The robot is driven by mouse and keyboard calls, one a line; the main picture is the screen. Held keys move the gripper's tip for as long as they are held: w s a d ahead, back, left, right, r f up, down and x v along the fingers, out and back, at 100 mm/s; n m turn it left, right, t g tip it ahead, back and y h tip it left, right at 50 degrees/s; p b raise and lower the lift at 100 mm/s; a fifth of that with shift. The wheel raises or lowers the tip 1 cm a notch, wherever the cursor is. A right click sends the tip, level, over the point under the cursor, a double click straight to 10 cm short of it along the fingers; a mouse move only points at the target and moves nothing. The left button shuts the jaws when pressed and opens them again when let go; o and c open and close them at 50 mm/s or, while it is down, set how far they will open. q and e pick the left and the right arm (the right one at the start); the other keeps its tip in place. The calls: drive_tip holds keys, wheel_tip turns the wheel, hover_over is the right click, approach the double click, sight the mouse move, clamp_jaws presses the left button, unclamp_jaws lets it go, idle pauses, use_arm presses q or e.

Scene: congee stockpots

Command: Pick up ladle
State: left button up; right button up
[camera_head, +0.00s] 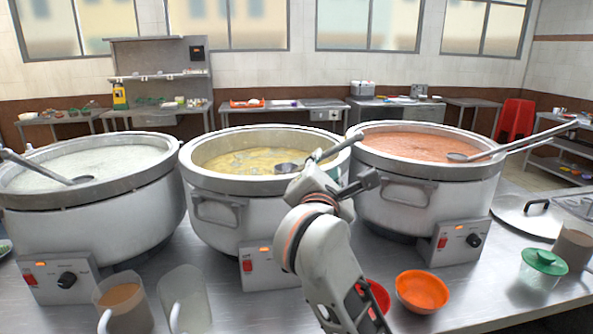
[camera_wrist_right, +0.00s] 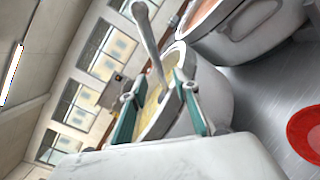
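The middle stockpot (camera_head: 215,208) holds yellow congee, with a ladle (camera_head: 288,167) whose bowl rests in it and whose handle leans over the right rim. My right gripper (camera_head: 340,172) is at that rim, close to the handle, and partly hides it. In the right wrist view my right gripper (camera_wrist_right: 160,80) has its two green fingers spread apart. The ladle handle (camera_wrist_right: 147,40) runs down between the fingertips; I see no finger closed on it. My left gripper is not in view.
A left pot (camera_head: 100,215) of white congee and a right pot (camera_head: 420,195) of orange congee, each with a ladle, flank the middle pot. In front are jugs (camera_head: 122,305), an orange bowl (camera_head: 422,291) and a green-lidded container (camera_head: 543,268). A pot lid (camera_head: 525,215) lies at right.

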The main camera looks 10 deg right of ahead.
sight(326, 155)
drive_tip(key=b+x, duration=0.1)
drive_tip(key=x, duration=0.6)
drive_tip(key=shift+w+a, duration=0.1)
drive_tip(key=shift+w, duration=0.1)
clamp_jaws()
